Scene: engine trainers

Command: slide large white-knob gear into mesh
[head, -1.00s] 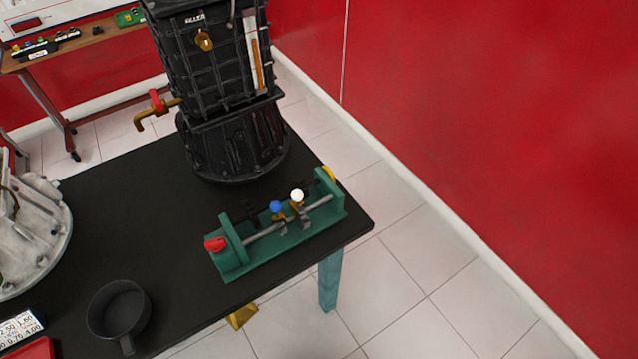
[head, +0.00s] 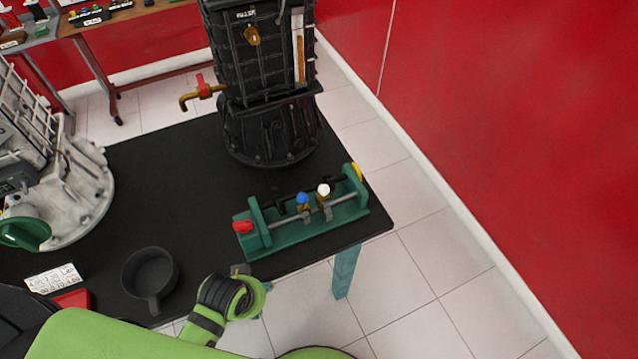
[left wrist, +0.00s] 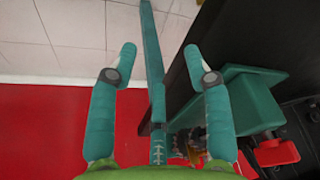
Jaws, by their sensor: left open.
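A white knob (head: 323,189) stands on a brownish lever on the teal gear fixture (head: 283,240) at the table's right front edge. A blue knob (head: 302,198) stands just left of it. The gears under the knobs are too small to make out. My left gripper (head: 246,274) is at the table's front edge, in front of the fixture's left end and apart from it; its fingers are hard to see there. In the left wrist view its two teal fingers (left wrist: 158,62) are spread and empty, with the fixture (left wrist: 240,98) to the right. My right gripper is not in view.
A red handle (head: 243,227) is on the fixture's left end. A black gearbox housing (head: 265,110) stands behind the fixture. A dark pan (head: 150,275) lies left of my gripper. A pale housing (head: 85,190) is at far left. The black table (head: 195,215) is clear between them.

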